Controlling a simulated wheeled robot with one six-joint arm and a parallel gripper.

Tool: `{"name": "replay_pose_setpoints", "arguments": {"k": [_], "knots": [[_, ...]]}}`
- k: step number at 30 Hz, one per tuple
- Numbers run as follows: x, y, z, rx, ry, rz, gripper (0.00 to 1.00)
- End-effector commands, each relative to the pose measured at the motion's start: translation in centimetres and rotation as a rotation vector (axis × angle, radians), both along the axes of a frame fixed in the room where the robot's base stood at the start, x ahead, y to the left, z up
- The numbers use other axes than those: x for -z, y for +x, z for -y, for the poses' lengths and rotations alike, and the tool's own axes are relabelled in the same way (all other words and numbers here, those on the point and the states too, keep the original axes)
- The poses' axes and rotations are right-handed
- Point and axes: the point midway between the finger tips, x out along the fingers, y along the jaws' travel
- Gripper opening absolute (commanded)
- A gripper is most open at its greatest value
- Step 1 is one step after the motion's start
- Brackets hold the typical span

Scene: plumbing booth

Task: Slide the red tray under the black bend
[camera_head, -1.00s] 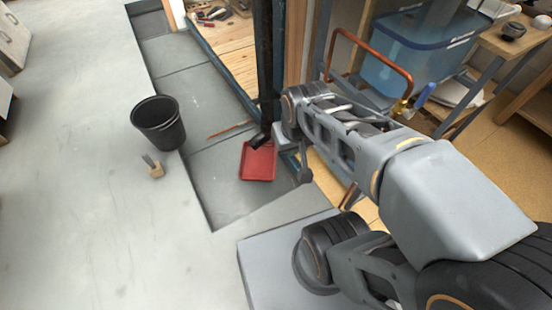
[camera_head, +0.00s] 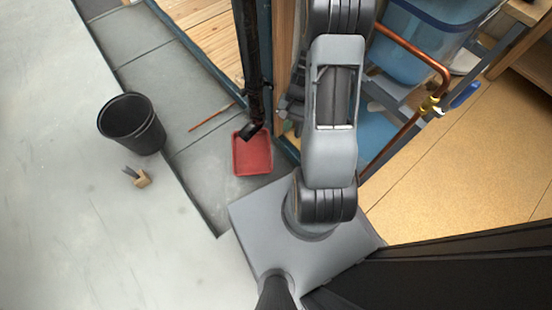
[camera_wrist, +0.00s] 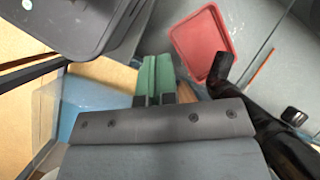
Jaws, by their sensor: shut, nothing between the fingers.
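The red tray (camera_head: 253,158) lies on the grey sunken floor strip. The black bend (camera_head: 250,132) at the foot of a dark vertical pipe overlaps the tray's far edge in the head view; the height gap between them cannot be judged. In the wrist view the red tray (camera_wrist: 197,40) is right of my gripper (camera_wrist: 154,62), and the black bend (camera_wrist: 219,72) overlaps its near right corner. My green-fingered gripper is shut and empty, apart from the tray in that picture. My arm hides the gripper in the head view.
A black bucket (camera_head: 132,124) and a small tan block with dark prongs (camera_head: 136,177) stand left of the tray. A thin copper-coloured rod (camera_head: 211,117) lies beyond it. A copper pipe (camera_head: 420,52) and blue bin (camera_head: 425,40) are right. The pale floor at left is mostly clear.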

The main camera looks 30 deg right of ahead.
Motion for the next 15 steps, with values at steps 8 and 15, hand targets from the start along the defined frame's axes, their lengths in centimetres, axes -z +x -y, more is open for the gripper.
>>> {"name": "replay_pose_setpoints", "arguments": {"k": [8, 15], "knots": [[15.0, -0.5, 2.0, 0.491, 0.192, -0.178, 0.0], [25.6, -0.9, 2.3, 0.886, 0.28, -0.246, 0.0]]}}
